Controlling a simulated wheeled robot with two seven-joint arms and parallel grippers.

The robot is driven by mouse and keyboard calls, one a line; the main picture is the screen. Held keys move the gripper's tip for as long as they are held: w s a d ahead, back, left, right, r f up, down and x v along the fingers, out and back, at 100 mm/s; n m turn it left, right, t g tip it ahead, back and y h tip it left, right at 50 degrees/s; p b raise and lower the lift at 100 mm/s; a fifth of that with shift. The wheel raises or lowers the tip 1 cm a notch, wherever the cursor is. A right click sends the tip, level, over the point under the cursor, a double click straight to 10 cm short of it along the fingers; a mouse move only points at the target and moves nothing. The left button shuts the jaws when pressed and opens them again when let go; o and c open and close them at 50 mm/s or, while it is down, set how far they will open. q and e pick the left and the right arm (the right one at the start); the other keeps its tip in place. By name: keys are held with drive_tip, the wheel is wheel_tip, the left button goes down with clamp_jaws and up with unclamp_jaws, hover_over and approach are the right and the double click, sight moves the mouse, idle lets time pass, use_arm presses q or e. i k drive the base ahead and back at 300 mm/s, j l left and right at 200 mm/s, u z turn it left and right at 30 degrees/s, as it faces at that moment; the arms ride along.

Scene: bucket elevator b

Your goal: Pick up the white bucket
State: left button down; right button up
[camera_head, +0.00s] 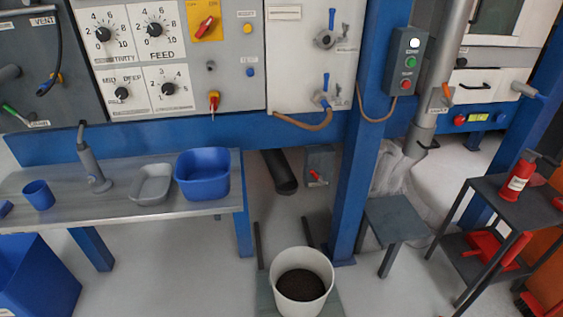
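The white bucket (302,309) stands upright on a flat grey plate on the floor, at the bottom middle of the head view. It is open at the top and holds dark granular material. No handle can be made out on it. A dark pipe end (284,186) hangs above and behind it. Neither of my grippers shows in the view.
A blue post (356,170) rises right behind the bucket. A low grey stool (395,220) stands to the right, beside a dark shelf (499,200). A grey bench (110,219) with a blue tub (203,174) is at left. Floor beside the bucket is clear.

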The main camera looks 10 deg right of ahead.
sight(301, 287)
drive_tip(key=k+z, duration=0.2)
drive_tip(key=k, duration=0.2)
drive_tip(key=k+l+z, duration=0.25)
drive_tip(key=k, duration=0.2)
drive_tip(key=j, duration=0.1)
